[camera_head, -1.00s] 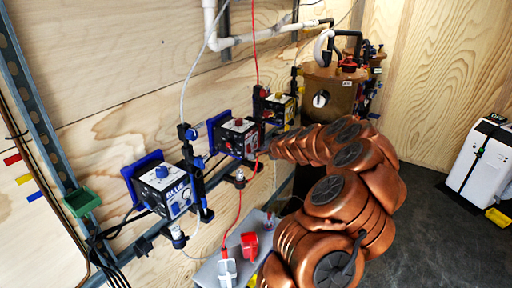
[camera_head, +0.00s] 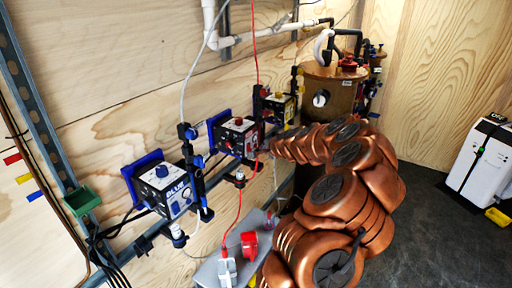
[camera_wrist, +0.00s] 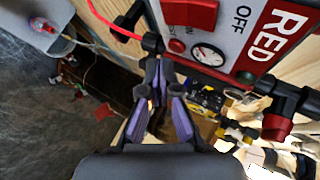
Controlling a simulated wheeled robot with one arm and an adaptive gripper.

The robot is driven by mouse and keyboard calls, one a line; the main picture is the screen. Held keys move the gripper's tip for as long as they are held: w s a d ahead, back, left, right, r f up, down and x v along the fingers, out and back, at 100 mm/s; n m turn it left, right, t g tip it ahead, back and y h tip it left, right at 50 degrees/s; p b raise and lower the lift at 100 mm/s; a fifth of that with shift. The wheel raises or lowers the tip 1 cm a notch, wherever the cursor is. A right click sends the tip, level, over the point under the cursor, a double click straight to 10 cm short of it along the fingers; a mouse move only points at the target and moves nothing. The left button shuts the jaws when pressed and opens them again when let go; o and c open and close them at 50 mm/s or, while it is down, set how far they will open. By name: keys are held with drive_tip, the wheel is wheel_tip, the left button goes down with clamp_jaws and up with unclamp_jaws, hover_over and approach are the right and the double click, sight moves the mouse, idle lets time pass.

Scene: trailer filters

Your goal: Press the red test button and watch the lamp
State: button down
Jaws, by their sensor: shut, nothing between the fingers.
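The control box labelled RED (camera_head: 238,138) is mounted on the rail along the wooden wall. It fills the top of the wrist view, tilted, with a red rocker switch (camera_wrist: 190,12), a round white gauge (camera_wrist: 208,54) and OFF lettering. A small red round button (camera_wrist: 176,45) sits beside the gauge, near the ON lettering. A small dark round spot (camera_wrist: 245,77), possibly the lamp, looks unlit. My gripper (camera_wrist: 160,68) is shut and empty, its tips just below the box's lower edge in the wrist view. Whether they touch anything is unclear.
A blue box (camera_head: 165,188) and a yellow box (camera_head: 280,105) flank the red one on the rail. A brown tank (camera_head: 330,92) stands behind my arm. A grey shelf (camera_head: 208,273) is below. A white unit (camera_head: 480,165) stands right, with open floor before it.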

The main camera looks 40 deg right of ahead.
drive_tip(key=shift+w, duration=0.1)
idle(0.5)
drive_tip(key=shift+w+a, duration=0.1)
drive_tip(key=shift+w, duration=0.2)
drive_tip(key=shift+w+a, duration=0.1)
drive_tip(key=shift+w, duration=0.25)
idle(0.8)
drive_tip(key=shift+s, duration=0.1)
drive_tip(key=shift+s+d+b, duration=0.2)
drive_tip(key=shift+s+b, duration=0.1)
drive_tip(key=shift+s, duration=0.35)
drive_tip(key=shift+s, duration=0.1)
drive_tip(key=s, duration=0.1)
drive_tip(key=s+d+b, duration=0.1)
drive_tip(key=s, duration=0.2)
drive_tip(key=shift+s+d, duration=0.25)
drive_tip(key=shift+s, duration=0.05)
idle(0.3)
drive_tip(key=shift+s, duration=0.1)
idle(0.8)
